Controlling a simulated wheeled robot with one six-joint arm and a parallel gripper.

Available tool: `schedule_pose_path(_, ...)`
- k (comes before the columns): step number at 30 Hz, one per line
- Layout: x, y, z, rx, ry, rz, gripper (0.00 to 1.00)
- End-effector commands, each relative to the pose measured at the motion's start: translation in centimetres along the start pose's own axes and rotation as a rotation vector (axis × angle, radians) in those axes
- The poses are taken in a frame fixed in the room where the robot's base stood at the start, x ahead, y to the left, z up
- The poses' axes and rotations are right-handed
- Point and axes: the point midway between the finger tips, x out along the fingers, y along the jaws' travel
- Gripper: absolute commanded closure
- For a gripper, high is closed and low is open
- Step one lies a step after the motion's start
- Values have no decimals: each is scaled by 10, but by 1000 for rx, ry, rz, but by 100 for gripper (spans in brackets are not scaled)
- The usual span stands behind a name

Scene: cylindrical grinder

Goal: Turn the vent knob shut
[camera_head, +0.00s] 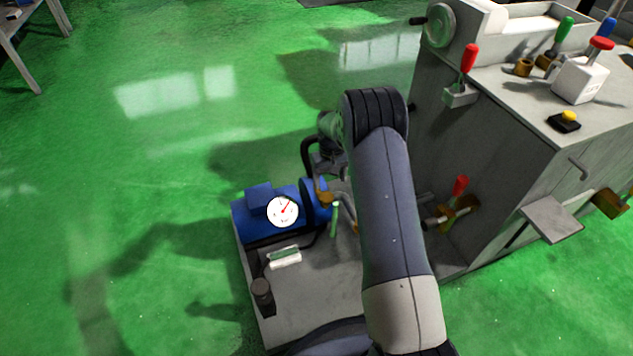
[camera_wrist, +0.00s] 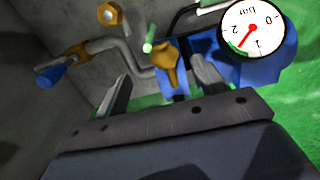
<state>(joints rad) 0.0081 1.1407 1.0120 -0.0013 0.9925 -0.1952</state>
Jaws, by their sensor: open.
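A brass, knob-like fitting (camera_wrist: 168,62) on the blue pump shows between my fingertips in the wrist view; I take it for the vent knob. It also shows in the head view (camera_head: 324,193). My gripper (camera_wrist: 163,86) is open, with a finger on either side of the fitting in the picture. I cannot tell whether either finger touches it. In the head view my arm hides part of the gripper. The round white gauge (camera_head: 283,211) with a red needle is on the blue pump (camera_head: 252,222); it shows in the wrist view too (camera_wrist: 251,28).
A thin green handle (camera_head: 335,218) stands beside the fitting. A bent grey pipe (camera_wrist: 125,55) with a brass valve and blue lever (camera_wrist: 56,76) runs close by on the left. The grey machine cabinet (camera_head: 480,150) stands on the right. Green floor lies open on the left.

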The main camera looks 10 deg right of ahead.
Motion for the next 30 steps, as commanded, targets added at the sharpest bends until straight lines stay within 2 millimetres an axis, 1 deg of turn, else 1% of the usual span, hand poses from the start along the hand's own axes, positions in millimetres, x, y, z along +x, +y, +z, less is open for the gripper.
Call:
schedule_pose_path(3, 6, 2, -10, -7, 2, 0, 32)
schedule_pose_path(8, 17, 2, -13, -9, 3, -1, 32)
schedule_pose_path(11, 32, 2, -12, -9, 0, -1, 32)
schedule_pose_path(18, 78, 2, -12, -9, 2, -1, 32)
schedule_pose_path(21, 94, 2, -12, -9, 2, -1, 32)
schedule_pose_path(25, 109, 2, -13, -9, 3, 0, 32)
schedule_pose_path(30, 117, 2, -13, -9, 4, 0, 32)
